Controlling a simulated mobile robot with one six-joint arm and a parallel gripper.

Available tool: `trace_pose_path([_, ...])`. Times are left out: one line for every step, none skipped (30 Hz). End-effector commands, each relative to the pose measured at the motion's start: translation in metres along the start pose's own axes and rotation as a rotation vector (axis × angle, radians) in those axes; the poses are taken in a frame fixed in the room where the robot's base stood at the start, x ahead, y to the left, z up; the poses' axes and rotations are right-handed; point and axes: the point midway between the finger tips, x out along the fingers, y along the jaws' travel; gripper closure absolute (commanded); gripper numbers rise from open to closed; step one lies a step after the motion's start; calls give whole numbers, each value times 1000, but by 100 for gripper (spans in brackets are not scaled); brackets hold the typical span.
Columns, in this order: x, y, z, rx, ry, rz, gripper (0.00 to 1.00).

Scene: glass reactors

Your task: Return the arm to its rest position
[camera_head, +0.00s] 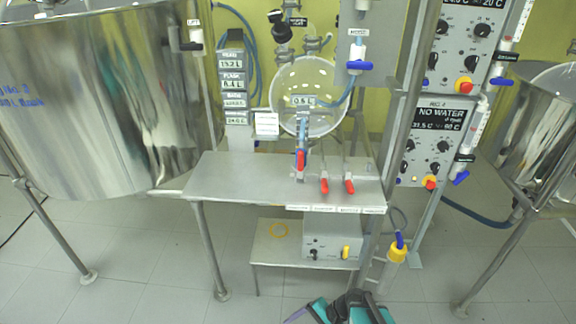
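A dark and teal part of my arm shows at the bottom edge, right of the middle, with its dark end, which looks like my gripper (352,303), low in front of the bench. Most of the arm is cut off by the frame. The fingertips cannot be made out, so I cannot tell whether the gripper is open or shut, or whether it holds anything.
A steel bench (240,180) with red-handled valves stands ahead, a glass flask (322,92) above it. A lower shelf (272,262) carries a grey box (330,238). Steel vessels flank left (90,100) and right (535,125). Tiled floor (150,270) is clear at left.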

Motion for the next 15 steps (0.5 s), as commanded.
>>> trace_pose_path([7, 12, 16, -37, -19, 67, 16])
trace_pose_path([10, 21, 22, -60, -28, 107, 16])
trace_pose_path([15, 33, 30, -90, -39, 159, 16])
trace_pose_path([17, 42, 35, -111, -47, 197, 16])
trace_pose_path([19, 51, 39, -134, -53, 234, 16])
trace_pose_path([20, 63, 44, -162, -61, 284, 16])
trace_pose_path([20, 72, 48, -182, -67, 320, 16])
trace_pose_path([20, 80, 50, -202, -72, 356, 16])
trace_pose_path([19, 92, 52, -229, -78, 401, 16])
trace_pose_path([17, 100, 53, -248, -82, 435, 16])
trace_pose_path([15, 109, 54, -267, -85, 467, 16])
trace_pose_path([12, 120, 54, -289, -88, 510, 16])
trace_pose_path([8, 128, 52, -304, -89, 540, 16])
trace_pose_path([5, 135, 51, -321, -90, 570, 16])
trace_pose_path([-1, 144, 50, -343, -91, 608, 16])
